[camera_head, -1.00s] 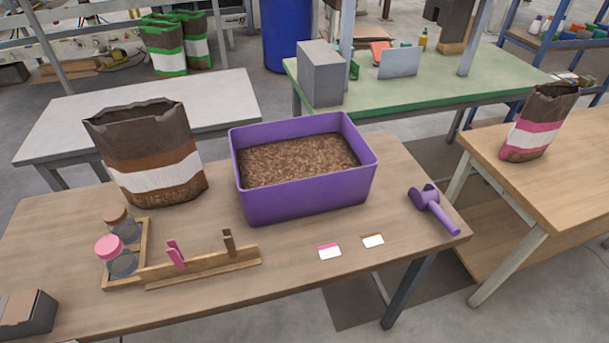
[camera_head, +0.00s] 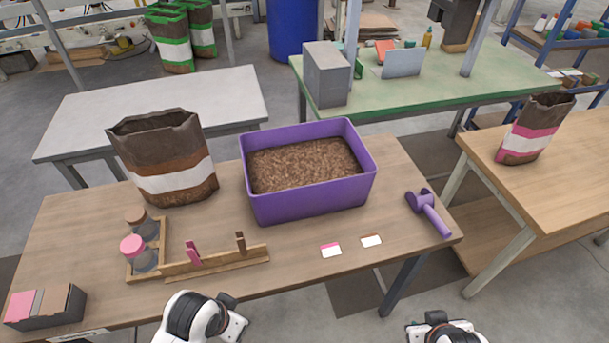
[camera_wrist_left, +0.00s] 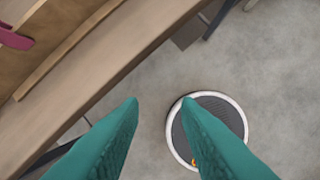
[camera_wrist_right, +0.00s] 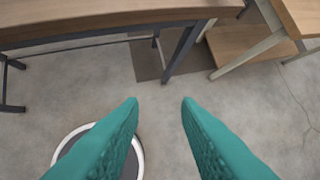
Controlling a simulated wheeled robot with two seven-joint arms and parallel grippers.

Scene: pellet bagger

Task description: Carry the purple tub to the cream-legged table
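The purple tub (camera_head: 310,198), filled with brown pellets, stands upright on the brown wooden table (camera_head: 300,270). The cream-legged table (camera_head: 575,190) is at the right, with a wooden top and a lower shelf. My left gripper (camera_wrist_left: 160,102) is open and empty, with green fingers apart beside the near edge of the brown table. My right gripper (camera_wrist_right: 160,102) is open and empty over the floor in front of the same table. In the head view my wrists show at the bottom edge, both apart from the tub; the fingers are hard to make out there.
A brown-striped bag (camera_head: 165,160) stands left of the tub and a purple scoop (camera_head: 428,212) right of it. Two cards, a peg rail (camera_head: 215,262) and jars lie in front. A pink-striped bag (camera_head: 535,130) stands on the cream-legged table, whose front part is clear.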

